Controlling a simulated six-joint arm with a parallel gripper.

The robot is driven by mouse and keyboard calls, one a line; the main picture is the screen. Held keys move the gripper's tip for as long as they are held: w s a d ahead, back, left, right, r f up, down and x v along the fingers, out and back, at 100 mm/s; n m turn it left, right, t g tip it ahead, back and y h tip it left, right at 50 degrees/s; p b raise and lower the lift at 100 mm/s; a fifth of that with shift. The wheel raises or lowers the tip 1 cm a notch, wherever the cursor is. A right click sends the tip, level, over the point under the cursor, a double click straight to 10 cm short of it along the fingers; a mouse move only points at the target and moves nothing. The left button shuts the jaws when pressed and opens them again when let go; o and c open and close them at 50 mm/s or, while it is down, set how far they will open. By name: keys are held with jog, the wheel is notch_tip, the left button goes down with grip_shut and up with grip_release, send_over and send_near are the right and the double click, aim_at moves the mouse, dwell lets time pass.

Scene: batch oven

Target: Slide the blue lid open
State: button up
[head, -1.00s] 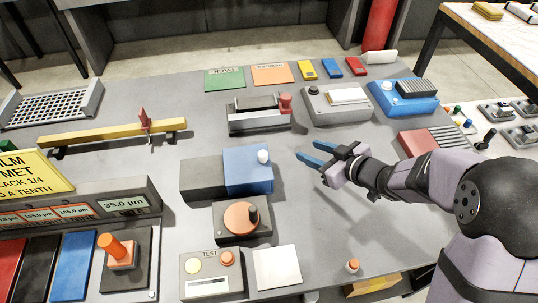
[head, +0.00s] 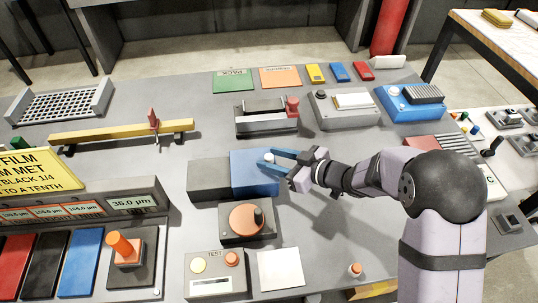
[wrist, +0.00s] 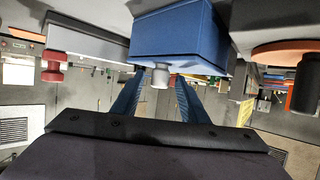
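The blue lid (head: 252,176) covers the right part of a dark grey box (head: 209,180) near the middle of the table. In the wrist view, which looks upside down, the knob (wrist: 159,77) lies between the two spread fingers (wrist: 157,98), with a gap on each side. The gripper is open; whether a finger touches the lid I cannot tell.
An orange dial unit (head: 247,218) sits just in front of the box. A grey fixture with a red knob (head: 292,106) stands behind it, and a yellow bar (head: 110,132) behind to the left. Bare table lies to the right of the lid, beneath my arm.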

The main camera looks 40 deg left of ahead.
jog(key=shift+x, duration=0.9)
grip_shut()
jog(key=s+a+b, duration=0.1)
jog(key=s+a, duration=0.7)
jog(key=shift+r+b, duration=0.1)
jog(key=shift+b, duration=0.2)
grip_release()
